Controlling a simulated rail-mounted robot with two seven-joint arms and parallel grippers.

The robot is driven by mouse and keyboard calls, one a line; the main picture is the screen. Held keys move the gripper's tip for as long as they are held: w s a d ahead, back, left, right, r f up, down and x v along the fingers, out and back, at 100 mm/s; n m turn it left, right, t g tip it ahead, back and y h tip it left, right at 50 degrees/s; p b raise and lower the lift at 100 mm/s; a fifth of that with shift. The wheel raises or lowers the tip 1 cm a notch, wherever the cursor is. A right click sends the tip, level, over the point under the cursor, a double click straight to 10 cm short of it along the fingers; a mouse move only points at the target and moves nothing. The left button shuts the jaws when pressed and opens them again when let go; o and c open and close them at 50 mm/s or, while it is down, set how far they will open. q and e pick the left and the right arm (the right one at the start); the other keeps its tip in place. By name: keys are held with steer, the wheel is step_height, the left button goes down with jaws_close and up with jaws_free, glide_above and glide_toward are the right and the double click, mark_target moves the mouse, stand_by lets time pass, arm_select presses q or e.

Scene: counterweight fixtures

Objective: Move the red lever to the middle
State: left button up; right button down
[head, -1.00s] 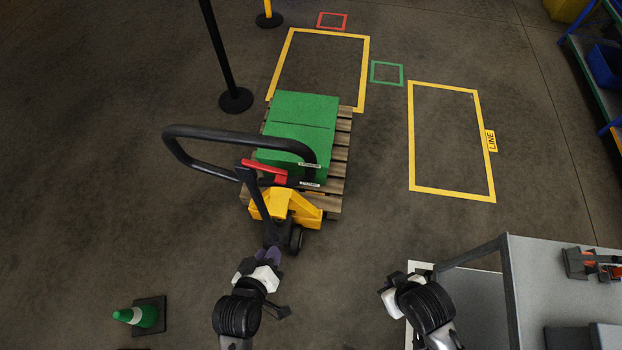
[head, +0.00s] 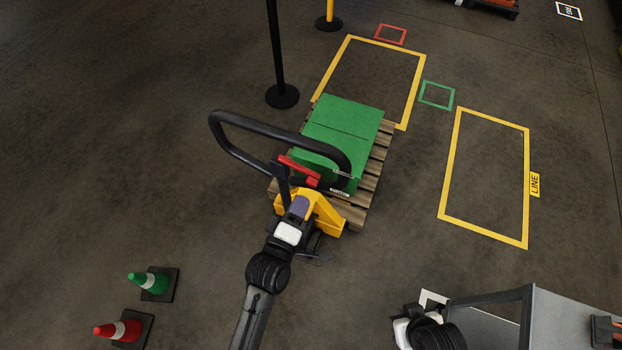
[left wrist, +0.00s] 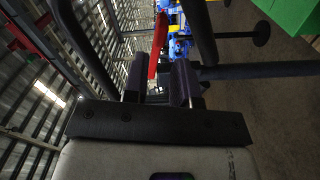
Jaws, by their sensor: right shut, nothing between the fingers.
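The red lever (head: 299,170) is on the handle of a yellow pallet jack (head: 322,210), at the foot of its black loop handle (head: 225,140). My left gripper (head: 300,205) is just below the lever in the head view. In the left wrist view the two dark fingers (left wrist: 157,85) are apart, and the red lever (left wrist: 160,42) shows in line with the gap between them. I cannot tell whether it touches a finger. My right gripper (head: 403,325) is shut and empty at the lower right, far from the lever.
Green boxes (head: 345,125) sit on a wooden pallet (head: 375,170) on the jack. A black post (head: 280,95) stands behind. A grey table (head: 560,325) is lower right. Yellow floor outlines (head: 458,160) lie right.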

mark_target(309, 185)
arm_select(q)
steer(key=x, duration=0.7)
steer(key=shift+w, duration=0.15)
steer(key=shift+c, duration=0.4)
jaws_close()
